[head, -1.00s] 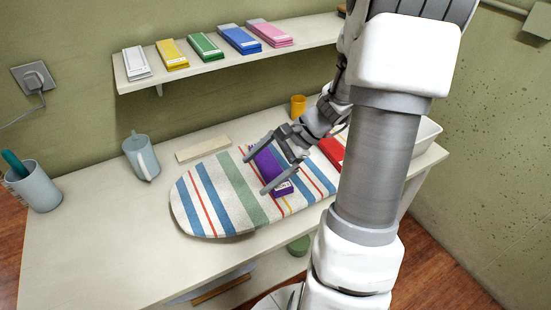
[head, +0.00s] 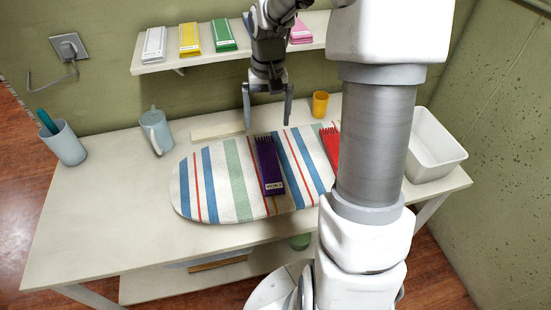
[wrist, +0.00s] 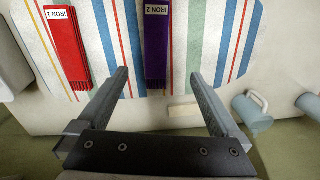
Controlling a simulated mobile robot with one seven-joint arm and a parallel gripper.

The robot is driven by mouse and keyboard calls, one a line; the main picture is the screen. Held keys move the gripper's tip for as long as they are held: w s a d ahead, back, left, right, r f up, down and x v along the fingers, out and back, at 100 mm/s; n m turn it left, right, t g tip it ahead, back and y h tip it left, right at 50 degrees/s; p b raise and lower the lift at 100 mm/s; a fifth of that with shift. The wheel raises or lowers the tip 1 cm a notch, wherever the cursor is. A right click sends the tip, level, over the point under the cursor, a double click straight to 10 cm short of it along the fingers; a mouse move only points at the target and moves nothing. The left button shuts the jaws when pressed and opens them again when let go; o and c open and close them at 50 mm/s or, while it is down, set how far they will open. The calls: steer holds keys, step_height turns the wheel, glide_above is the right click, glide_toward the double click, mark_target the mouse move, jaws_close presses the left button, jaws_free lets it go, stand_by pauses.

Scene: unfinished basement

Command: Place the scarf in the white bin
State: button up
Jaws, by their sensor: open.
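A purple folded scarf (head: 268,165) with a fringe and a white label lies flat on the striped ironing board (head: 189,187). A red folded scarf (head: 331,149) lies to its right, partly hidden behind my arm. The wrist view also shows the purple scarf (wrist: 157,45) and the red scarf (wrist: 67,47). My gripper (head: 267,122) is open and empty, raised near the purple scarf's fringed end, with its fingers pointing down. The white bin (head: 440,144) stands at the table's right end, partly behind my arm; its visible inside looks empty.
A yellow cup (head: 320,104), a light-blue mug (head: 157,131) and a pale flat block (head: 217,131) stand behind the board. A pen cup (head: 63,144) is at the left. The wall shelf (head: 165,66) with several folded pieces is close behind my gripper.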

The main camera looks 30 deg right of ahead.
mark_target(269, 161)
steer(key=shift+n+h, duration=0.3)
steer(key=shift+n, duration=0.1)
steer(key=f, duration=1.1)
steer(key=w+f, duration=0.1)
steer(key=f, duration=0.4)
steer(key=shift+d+f, duration=0.2)
steer(key=shift+f, duration=0.15)
steer(key=shift+c, duration=0.2)
steer(key=c, duration=1.5)
steer(key=shift+o, duration=0.2)
steer(key=shift+r, duration=0.1)
steer(key=shift+r, duration=0.55)
step_height(269, 161, up, 3)
steer(key=shift+f, duration=0.15)
steer(key=s+d+r, duration=0.3)
steer(key=s+r, duration=0.4)
steer(key=s, duration=0.4)
steer(key=shift+s, duration=0.15)
